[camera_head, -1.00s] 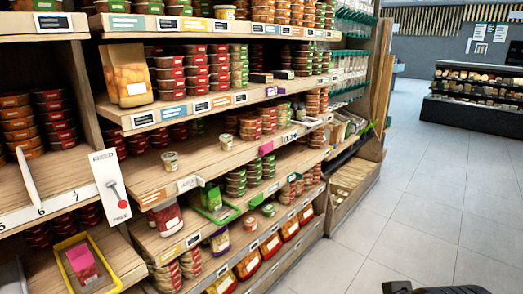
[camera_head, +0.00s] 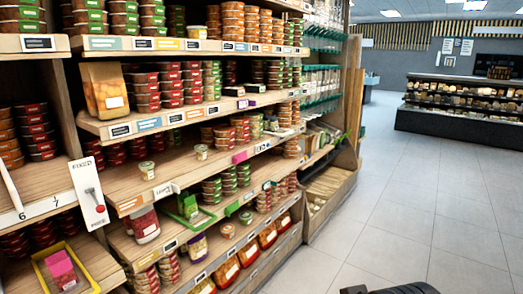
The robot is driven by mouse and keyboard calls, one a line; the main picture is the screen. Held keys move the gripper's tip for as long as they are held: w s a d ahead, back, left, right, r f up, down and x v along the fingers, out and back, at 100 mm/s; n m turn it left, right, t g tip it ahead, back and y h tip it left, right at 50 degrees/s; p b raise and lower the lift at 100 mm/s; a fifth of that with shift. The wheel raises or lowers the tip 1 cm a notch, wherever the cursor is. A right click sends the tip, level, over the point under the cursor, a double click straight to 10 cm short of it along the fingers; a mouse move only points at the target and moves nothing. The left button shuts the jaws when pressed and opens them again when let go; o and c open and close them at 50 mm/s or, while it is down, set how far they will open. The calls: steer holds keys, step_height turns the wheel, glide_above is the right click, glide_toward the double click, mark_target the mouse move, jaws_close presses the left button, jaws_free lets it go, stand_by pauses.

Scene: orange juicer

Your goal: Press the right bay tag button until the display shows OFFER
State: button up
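The shelf unit (camera_head: 120,183) fills the left half of the view, with tags along its shelf edges. A small white tag (camera_head: 164,191) with dark lettering that I cannot fully read sits on the middle shelf edge. I cannot tell which is the right bay tag, and no button or OFFER text is readable. A dark part, probably of my own arm, shows at the bottom edge; no gripper fingers are visible.
Stacked tubs (camera_head: 160,88) and a bag of orange food (camera_head: 103,90) stand on the upper shelves. A yellow tray (camera_head: 88,268) holds a pink item at lower left. Tiled floor (camera_head: 420,210) is clear at right. A dark display case (camera_head: 460,124) stands at the back right.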

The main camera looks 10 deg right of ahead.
jaws_close()
stand_by(1.3)
